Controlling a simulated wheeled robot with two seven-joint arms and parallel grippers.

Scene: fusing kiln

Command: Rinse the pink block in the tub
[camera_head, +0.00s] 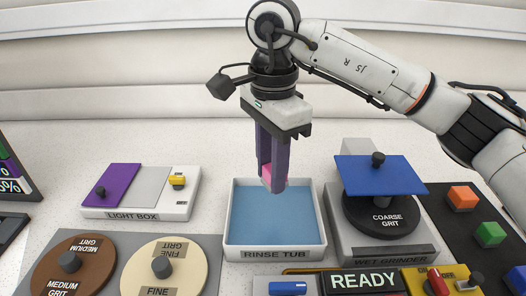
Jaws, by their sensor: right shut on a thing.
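The pink block (266,174) is between the fingers of my right gripper (271,178), which is shut on it. My fingers hide part of the block. The gripper points down over the back part of the rinse tub (234,241), a white tub with a blue inside and a "RINSE TUB" label. The block appears over the blue; I cannot tell whether it touches it. My left gripper is not in view.
Left of the tub are a light box (146,211) and brown (60,247) and cream (185,271) grit discs. Right are the wet grinder (384,252) with a blue sheet (400,175) over it, and a black mat (439,201) with orange and green blocks. A "READY" panel (362,282) is in front.

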